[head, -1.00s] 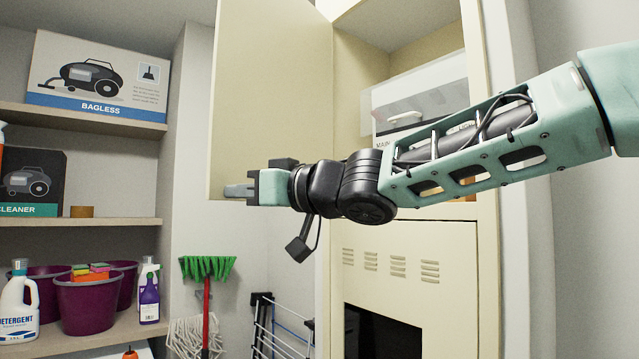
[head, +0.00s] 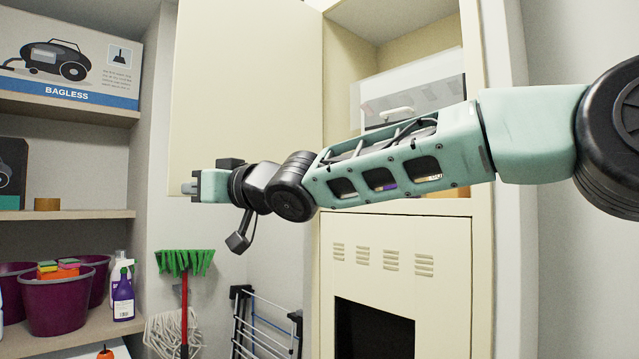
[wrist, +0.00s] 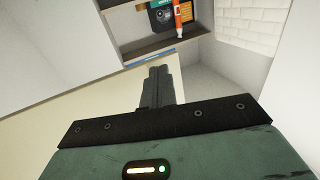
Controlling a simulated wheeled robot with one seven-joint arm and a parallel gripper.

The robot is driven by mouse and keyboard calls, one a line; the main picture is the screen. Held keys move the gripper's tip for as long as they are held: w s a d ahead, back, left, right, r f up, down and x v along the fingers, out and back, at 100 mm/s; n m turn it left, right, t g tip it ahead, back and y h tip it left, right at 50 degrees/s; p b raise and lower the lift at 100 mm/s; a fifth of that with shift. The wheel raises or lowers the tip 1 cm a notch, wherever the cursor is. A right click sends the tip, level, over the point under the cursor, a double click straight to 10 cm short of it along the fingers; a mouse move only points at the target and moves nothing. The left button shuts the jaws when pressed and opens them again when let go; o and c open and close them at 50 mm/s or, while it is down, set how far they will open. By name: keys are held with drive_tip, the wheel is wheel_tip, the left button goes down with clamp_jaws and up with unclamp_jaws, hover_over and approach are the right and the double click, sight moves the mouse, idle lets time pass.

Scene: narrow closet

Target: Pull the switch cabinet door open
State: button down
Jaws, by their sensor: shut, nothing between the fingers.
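The cream switch cabinet (head: 395,235) stands at centre right in the head view. Its upper door (head: 250,80) is swung wide open to the left, and the interior shows. A clear panel (head: 420,95) and part of a white device show inside it. My gripper (head: 188,188) is shut and empty at the door's lower left corner, in front of its inner face. I cannot tell if it touches the door. In the wrist view the closed fingers (wrist: 157,85) point ahead, with the cream door surface (wrist: 60,125) behind and to the left.
Shelves (head: 70,105) on the left hold boxes, purple buckets (head: 60,300) and bottles. A green broom (head: 184,262), a mop and a folded drying rack (head: 265,322) stand below the door. A grey wall (head: 590,270) bounds the right.

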drive_tip(key=w+a+p, duration=0.5)
drive_tip(key=w+p, duration=0.2)
drive_tip(key=p, duration=0.1)
drive_tip(key=shift+w+a, duration=0.3)
drive_tip(key=shift+a, duration=0.1)
drive_tip(key=shift+f, duration=0.1)
drive_tip(key=shift+d, duration=0.1)
drive_tip(key=b+v, duration=0.5)
drive_tip(key=v, duration=1.2)
drive_tip(key=shift+s+b, duration=0.15)
drive_tip(key=shift+b, duration=0.25)
drive_tip(key=shift+d, duration=0.1)
